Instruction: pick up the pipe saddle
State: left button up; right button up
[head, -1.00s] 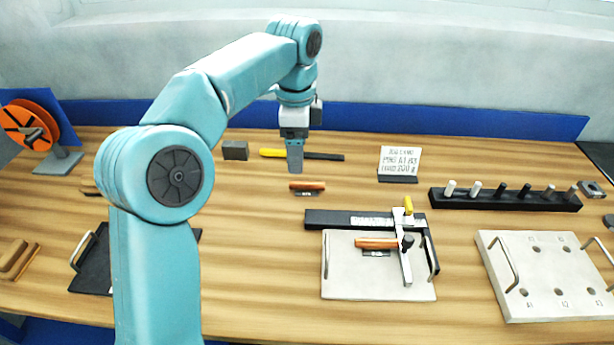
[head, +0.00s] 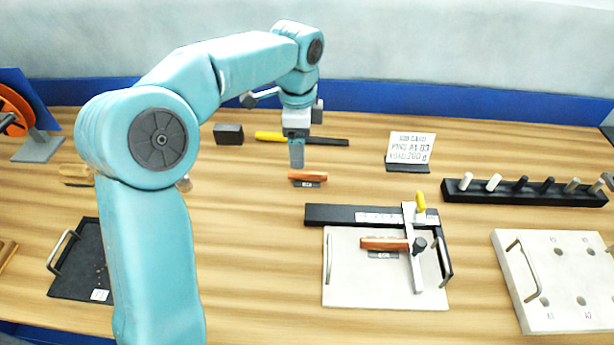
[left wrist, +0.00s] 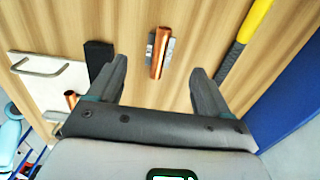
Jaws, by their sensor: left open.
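The pipe saddle (head: 307,176), a small copper-coloured piece on a grey labelled base, lies on the wooden table near the middle. In the left wrist view the copper piece (left wrist: 159,48) lies ahead of the fingertips, between their lines. My left gripper (head: 297,162) points down just behind and above it. In the left wrist view its two fingers (left wrist: 157,68) are spread with nothing between them. A similar copper piece (head: 384,244) lies on a pale plate under a clamp. My right gripper is not in view.
A yellow-and-black tool (head: 270,137) and a dark block (head: 228,134) lie behind. A sign (head: 410,148) and a black peg rack (head: 462,196) stand right. The pale handled plate (head: 345,290) with its clamp (head: 416,265) is in front.

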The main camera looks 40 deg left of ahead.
aim_at(301, 172)
pick_arm(q)
notch_tip(301, 172, down, 3)
jog(key=shift+w, duration=0.15)
jog(key=shift+f, duration=0.55)
notch_tip(301, 172, down, 5)
jog(key=shift+d+r, duration=0.1)
jog(key=shift+r, duration=0.1)
jog(key=c, duration=1.3)
jog(key=shift+r, duration=0.1)
jog(key=shift+w, duration=0.1)
jog(key=shift+r+p, duration=1.6)
jog(key=shift+r, duration=8.35)
